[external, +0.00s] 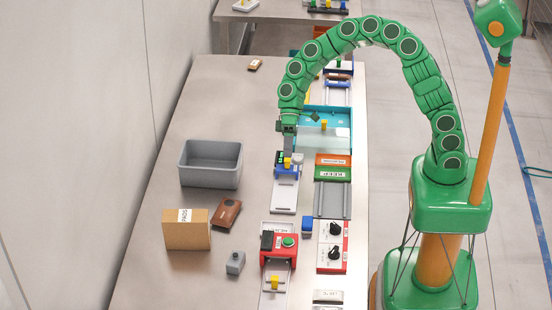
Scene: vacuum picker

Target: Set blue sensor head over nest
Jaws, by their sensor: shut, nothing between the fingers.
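The blue sensor head (285,171) appears to be the blue block with a yellow knob (287,162), at the far end of a pale slide plate (284,197). A small dark part stands at its left side. My gripper (288,151) points straight down, directly above or at the yellow knob. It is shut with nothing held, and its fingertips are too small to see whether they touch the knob. I cannot make out the nest for certain; it may be hidden under the blue block.
A grey bin (211,182), a cardboard box (187,236), a brown block (227,212) and a small grey block (235,262) lie left. A red unit with a green button (279,249) stands in front, a teal tray (323,144) behind. The table's left back is mostly clear.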

